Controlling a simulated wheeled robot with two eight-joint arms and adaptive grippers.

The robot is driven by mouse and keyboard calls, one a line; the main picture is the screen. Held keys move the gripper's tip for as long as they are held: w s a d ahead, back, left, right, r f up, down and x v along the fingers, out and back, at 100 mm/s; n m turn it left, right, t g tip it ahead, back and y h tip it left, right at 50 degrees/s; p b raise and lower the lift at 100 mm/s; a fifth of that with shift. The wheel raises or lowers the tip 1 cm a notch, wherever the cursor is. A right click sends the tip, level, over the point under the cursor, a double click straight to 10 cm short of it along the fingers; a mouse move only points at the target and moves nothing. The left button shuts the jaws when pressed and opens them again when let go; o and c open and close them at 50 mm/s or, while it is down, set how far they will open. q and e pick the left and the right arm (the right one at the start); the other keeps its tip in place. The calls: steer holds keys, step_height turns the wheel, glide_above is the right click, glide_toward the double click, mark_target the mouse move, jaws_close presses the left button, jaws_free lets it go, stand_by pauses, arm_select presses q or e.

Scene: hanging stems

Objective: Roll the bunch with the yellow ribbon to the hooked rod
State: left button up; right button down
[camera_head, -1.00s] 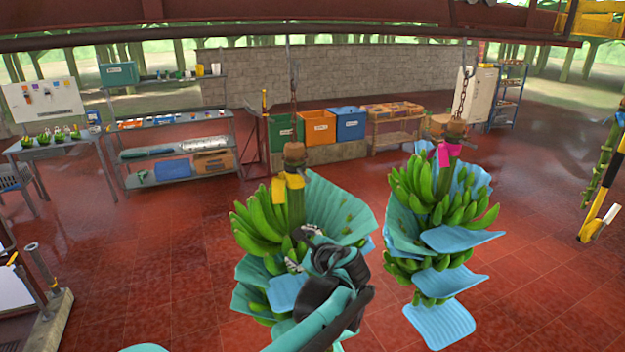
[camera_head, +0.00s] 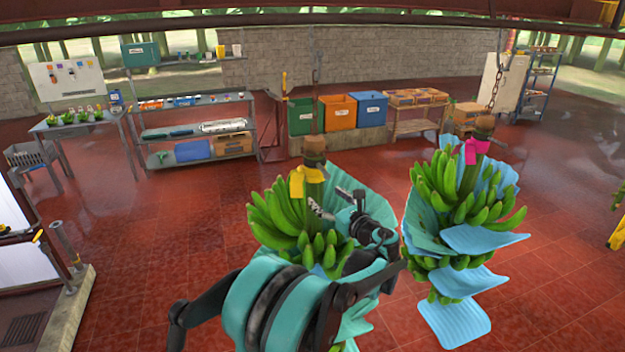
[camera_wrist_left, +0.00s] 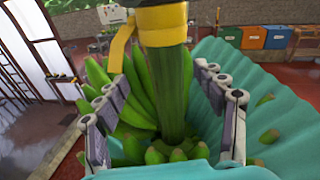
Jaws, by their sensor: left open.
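The bunch with the yellow ribbon (camera_head: 277,213) hangs by its stem from a chain, with a teal sheet around its far and right side. The yellow ribbon (camera_head: 307,179) is tied at the top of the stem and also shows in the left wrist view (camera_wrist_left: 121,45). My left gripper (camera_head: 333,203) is at the upper part of this bunch and hides some of it. In the left wrist view its open fingers (camera_wrist_left: 160,112) stand on both sides of the green stem (camera_wrist_left: 167,95), apart from it. My right gripper is not in view. I cannot clearly make out the hooked rod.
A second bunch with a pink ribbon (camera_head: 455,190) and blue sheets hangs close on the right. A shelf rack (camera_head: 190,125), bins (camera_head: 338,112) and a low wall stand behind. Posts on a low ledge (camera_head: 70,310) are at the left. Red floor between is clear.

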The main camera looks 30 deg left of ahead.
mark_target(319, 187)
arm_select(q)
steer(key=shift+w+a+m+y, duration=0.5)
steer(key=shift+w+a, duration=0.3)
steer(key=shift+w, duration=0.2)
steer(key=x, duration=0.1)
steer(key=p+x, duration=0.1)
steer(key=shift+w+a+r, duration=0.1)
steer(key=shift+a+r, duration=0.2)
steer(key=x, duration=0.4)
steer(key=shift+w+a+f, duration=0.15)
steer(key=shift+f, duration=0.1)
steer(key=shift+r, duration=0.1)
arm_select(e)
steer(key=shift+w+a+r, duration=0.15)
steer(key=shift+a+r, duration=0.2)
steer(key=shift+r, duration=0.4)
arm_select(q)
jaws_close()
